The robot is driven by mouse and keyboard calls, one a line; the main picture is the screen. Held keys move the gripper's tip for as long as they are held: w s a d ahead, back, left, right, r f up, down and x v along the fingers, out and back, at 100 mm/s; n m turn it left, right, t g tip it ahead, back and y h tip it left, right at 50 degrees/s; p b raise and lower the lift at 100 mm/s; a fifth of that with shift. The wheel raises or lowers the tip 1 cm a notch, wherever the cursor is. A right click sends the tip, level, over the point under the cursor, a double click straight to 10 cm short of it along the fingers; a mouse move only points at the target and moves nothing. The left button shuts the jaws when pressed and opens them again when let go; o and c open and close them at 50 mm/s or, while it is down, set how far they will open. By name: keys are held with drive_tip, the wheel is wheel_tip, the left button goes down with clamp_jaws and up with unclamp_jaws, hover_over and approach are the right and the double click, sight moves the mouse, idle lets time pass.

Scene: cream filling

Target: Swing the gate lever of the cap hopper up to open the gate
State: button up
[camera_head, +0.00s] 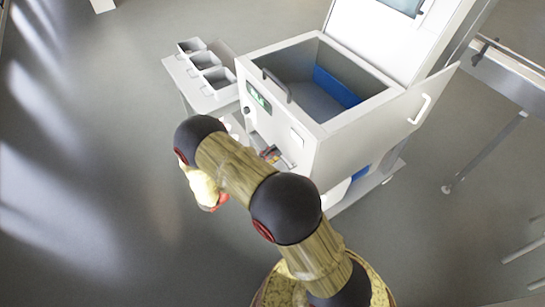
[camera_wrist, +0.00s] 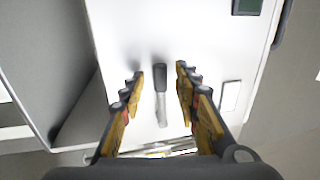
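A lever with a dark grip and a metal shaft (camera_wrist: 161,78) stands out from a white panel (camera_wrist: 190,30) in the wrist view. I take it to be the gate lever; no label shows. My gripper (camera_wrist: 160,72) is open, with one yellow-and-black finger on each side of the lever and visible gaps to both. In the head view, my fingers (camera_head: 270,154) show small against the front of the white machine (camera_head: 315,150). My arm hides most of the gripper there.
The machine has an open top bin (camera_head: 313,85), a raised lid (camera_head: 375,35) and a green display (camera_head: 258,97). A stand with several small bins (camera_head: 205,62) is at its left. A metal-framed table (camera_head: 505,75) is at the right. The floor at the left is clear.

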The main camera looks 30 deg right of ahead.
drive_tip(key=c, duration=0.3)
drive_tip(key=c, duration=0.4)
clamp_jaws()
